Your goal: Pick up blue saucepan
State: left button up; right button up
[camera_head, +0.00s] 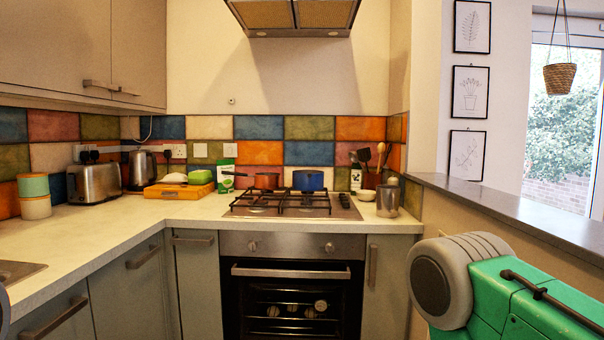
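The blue saucepan (308,181) stands upright on the right back part of the black gas hob (290,204), against the patchwork tiles. Its handle is hard to make out from here. A red-brown saucepan (266,181) stands to its left on the same hob, with its handle pointing left. A green and grey part of my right arm shows at the lower right, well in front of the hob. Neither gripper is in the picture, so I cannot see their fingers.
The oven (291,292) sits below the hob. To the left on the worktop (110,223) are an orange tray (180,191), a kettle (142,170) and a toaster (94,183). To the right are a utensil pot (372,181) and a metal cup (387,201). The extractor hood (293,33) hangs above.

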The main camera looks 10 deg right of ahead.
aim_at(305, 179)
jog(key=i, duration=0.5)
jog(key=i+j+z, duration=0.1)
jog(key=i, duration=0.45)
jog(key=i+j, duration=0.15)
jog(key=i, duration=0.35)
jog(key=l+z, duration=0.05)
